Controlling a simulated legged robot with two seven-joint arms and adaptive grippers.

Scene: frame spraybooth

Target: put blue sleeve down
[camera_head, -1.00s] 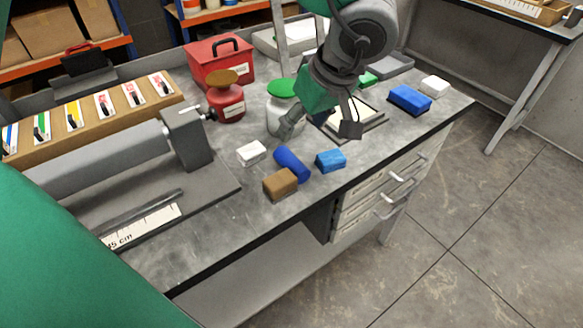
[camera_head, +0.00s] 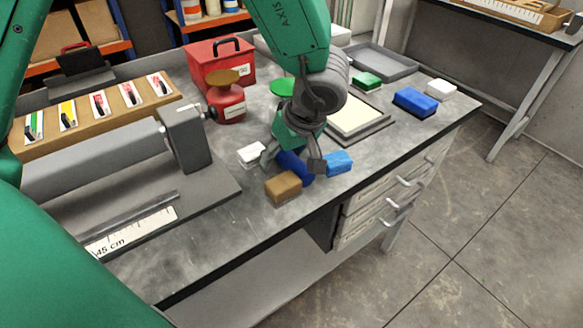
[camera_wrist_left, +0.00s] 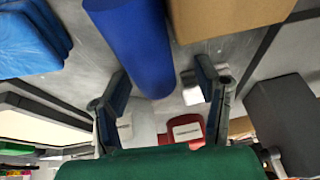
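The blue sleeve (camera_head: 299,170) lies on the grey bench top between a brown block and a light blue block. It also shows in the left wrist view (camera_wrist_left: 140,45) as a dark blue cylinder. My left gripper (camera_head: 292,160) is above the sleeve, with one finger on each side of it and partly covering it. In the left wrist view its fingers (camera_wrist_left: 162,100) are spread wide, with a gap to the sleeve. The gripper is open and holds nothing. My right gripper is not in view.
A brown block (camera_head: 283,187), a light blue block (camera_head: 339,163) and a white block (camera_head: 252,152) lie close around the sleeve. A red canister (camera_head: 226,104) and a green-lidded jar (camera_head: 283,87) stand behind. The bench's front edge is near.

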